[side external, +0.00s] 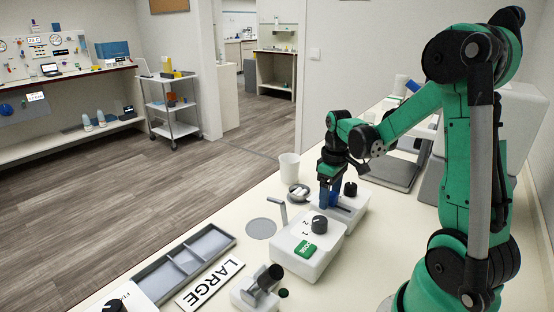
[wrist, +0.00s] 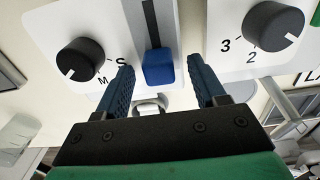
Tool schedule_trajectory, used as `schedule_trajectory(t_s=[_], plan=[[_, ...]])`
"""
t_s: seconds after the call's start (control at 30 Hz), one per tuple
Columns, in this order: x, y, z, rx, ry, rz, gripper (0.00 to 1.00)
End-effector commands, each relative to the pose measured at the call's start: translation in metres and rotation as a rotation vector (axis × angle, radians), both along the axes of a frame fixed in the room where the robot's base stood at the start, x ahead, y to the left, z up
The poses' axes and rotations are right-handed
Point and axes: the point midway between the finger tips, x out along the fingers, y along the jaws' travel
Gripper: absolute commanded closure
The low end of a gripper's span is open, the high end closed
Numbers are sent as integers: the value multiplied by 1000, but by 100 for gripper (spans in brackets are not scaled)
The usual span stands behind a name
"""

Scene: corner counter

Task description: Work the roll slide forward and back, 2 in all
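The slide is a blue block (wrist: 158,68) at the near end of a dark slot (wrist: 151,22) in a white box (wrist: 190,25), seen in the wrist view. My gripper (wrist: 160,64) is open, with its two blue-grey fingers on either side of the block. A gap shows between the block and each finger. In the side external view my gripper (side external: 328,198) points down over the white box (side external: 352,206), and its fingers largely hide the block.
A black dial (wrist: 80,60) marked S and M sits left of the slot. Another white box (side external: 308,248) with a dial (side external: 319,225) and green label stands close by. A white cup (side external: 289,167) and a small round dish (side external: 298,191) stand near the gripper. A grey tray (side external: 190,262) lies farther left.

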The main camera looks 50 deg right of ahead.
Motion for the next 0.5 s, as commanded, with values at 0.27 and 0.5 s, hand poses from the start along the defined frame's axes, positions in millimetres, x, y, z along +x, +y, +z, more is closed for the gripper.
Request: schedule_trajectory(t_s=[0.27, 0.5], plan=[[-1, 0, 1, 1, 3, 0, 37], [-1, 0, 27, 0, 3, 0, 37]])
